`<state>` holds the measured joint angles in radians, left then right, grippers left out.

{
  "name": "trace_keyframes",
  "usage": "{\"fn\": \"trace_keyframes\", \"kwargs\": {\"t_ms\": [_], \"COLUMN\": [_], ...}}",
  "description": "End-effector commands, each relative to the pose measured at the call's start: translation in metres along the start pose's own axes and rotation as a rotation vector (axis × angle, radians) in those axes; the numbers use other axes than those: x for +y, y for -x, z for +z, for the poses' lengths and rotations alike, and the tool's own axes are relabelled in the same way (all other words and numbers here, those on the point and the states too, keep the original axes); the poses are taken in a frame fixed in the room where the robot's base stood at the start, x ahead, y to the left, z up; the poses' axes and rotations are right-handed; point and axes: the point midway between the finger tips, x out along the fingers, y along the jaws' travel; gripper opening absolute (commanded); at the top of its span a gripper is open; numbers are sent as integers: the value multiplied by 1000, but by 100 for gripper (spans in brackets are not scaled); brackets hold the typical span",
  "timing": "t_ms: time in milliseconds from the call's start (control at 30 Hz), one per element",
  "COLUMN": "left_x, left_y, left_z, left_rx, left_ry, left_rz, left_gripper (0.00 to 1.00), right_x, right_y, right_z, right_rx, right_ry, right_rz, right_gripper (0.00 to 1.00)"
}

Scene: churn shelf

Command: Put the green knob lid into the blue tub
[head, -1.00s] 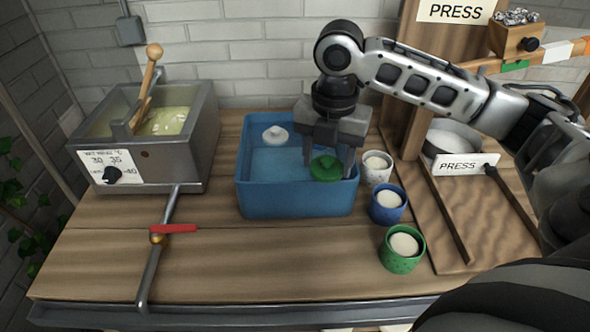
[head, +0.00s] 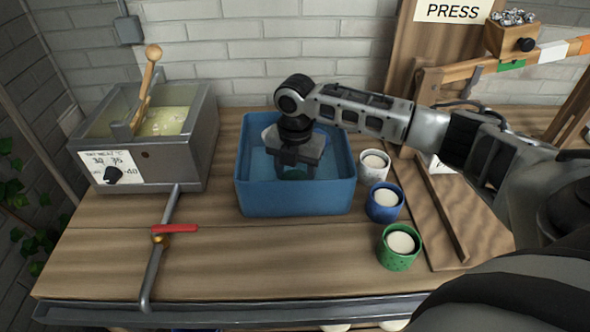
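The blue tub (head: 297,200) stands on the wooden table in the middle of the head view. My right gripper (head: 295,171) reaches down inside the tub from above. The green knob lid (head: 295,174) shows as a dark green patch between its fingers, low inside the tub. The fingers look closed around the lid, but the gripper body covers most of it. I cannot tell whether the lid touches the tub floor. My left gripper is not in view.
A white cup (head: 374,166), a blue cup (head: 384,203) and a green cup (head: 399,248) stand right of the tub. A grey vat (head: 150,140) with a wooden lever stands at left. A pipe with a red handle (head: 175,229) crosses the front left.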

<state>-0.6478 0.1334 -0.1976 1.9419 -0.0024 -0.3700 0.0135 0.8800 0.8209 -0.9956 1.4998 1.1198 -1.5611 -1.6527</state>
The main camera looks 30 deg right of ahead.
Motion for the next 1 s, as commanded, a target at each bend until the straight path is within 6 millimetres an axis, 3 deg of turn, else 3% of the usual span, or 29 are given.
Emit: {"fn": "trace_keyframes", "kwargs": {"t_ms": [633,667,733,1000], "left_x": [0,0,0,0], "left_y": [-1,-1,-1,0], "left_z": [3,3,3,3], "left_rx": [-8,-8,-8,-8], "left_ry": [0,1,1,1], "left_rz": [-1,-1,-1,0], "left_gripper": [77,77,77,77], "right_x": [0,0,0,0], "right_y": [-12,-12,-12,-11], "right_z": [0,0,0,0], "right_rx": [0,0,0,0], "right_ry": [0,0,0,0], "right_rz": [0,-1,-1,0], "right_gripper": [32,59,76,76]}}
